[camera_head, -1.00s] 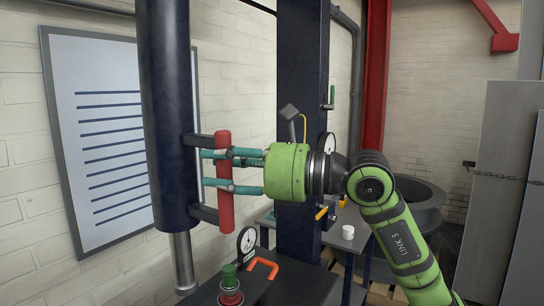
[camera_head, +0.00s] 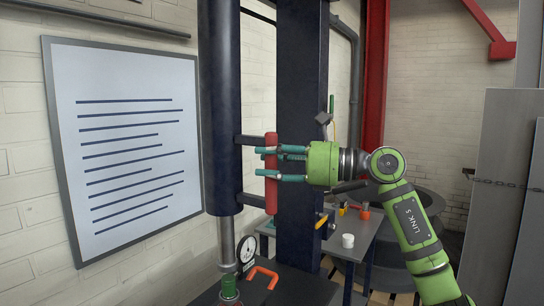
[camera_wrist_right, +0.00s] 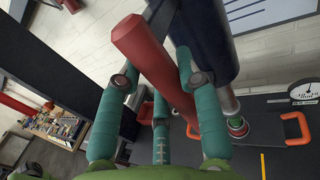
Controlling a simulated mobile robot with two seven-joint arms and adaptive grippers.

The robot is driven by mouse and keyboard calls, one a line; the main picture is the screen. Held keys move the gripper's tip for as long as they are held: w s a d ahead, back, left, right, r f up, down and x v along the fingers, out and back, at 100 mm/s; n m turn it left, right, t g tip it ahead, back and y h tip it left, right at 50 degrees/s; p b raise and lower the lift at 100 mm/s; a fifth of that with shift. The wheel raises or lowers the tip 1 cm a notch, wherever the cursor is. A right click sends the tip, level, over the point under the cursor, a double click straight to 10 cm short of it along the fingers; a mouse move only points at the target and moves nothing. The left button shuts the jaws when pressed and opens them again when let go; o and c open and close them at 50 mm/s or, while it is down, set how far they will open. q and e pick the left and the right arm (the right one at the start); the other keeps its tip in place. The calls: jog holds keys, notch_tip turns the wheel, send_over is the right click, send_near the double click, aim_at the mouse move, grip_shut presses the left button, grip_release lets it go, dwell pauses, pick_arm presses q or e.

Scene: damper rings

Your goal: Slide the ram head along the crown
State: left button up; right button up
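The ram head is a dark blue upright cylinder (camera_head: 221,120) with a bright rod (camera_head: 228,245) below it. A vertical red handle (camera_head: 271,200) stands off its right side on two dark brackets. My right gripper (camera_head: 262,162) comes from the right and its teal fingers reach across the handle at mid-height. In the right wrist view the red handle (camera_wrist_right: 150,55) runs between the fingers of the gripper (camera_wrist_right: 158,72), which lie close on both sides of it. The crown above is out of view. My left gripper is not in view.
A dark column (camera_head: 300,80) stands just behind the handle. Below are an orange loop handle (camera_head: 262,276), a dial gauge (camera_head: 247,250) and a green-topped fitting (camera_head: 229,290). A grey table (camera_head: 350,240) with a white cup (camera_head: 348,240) stands to the right.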

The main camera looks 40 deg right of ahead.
jog(key=o, duration=0.4)
jog(key=shift+d+r, duration=0.1)
jog(key=shift+r, duration=0.1)
jog(key=shift+o, duration=0.2)
jog(key=shift+w+f, duration=0.1)
jog(key=shift+f, duration=0.05)
jog(key=shift+s, duration=0.2)
jog(key=shift+s+d+f+b, duration=0.1)
jog(key=shift+b, duration=0.3)
jog(key=shift+s+d+b, duration=0.35)
jog(key=shift+s+d, duration=0.05)
jog(key=shift+s, duration=0.15)
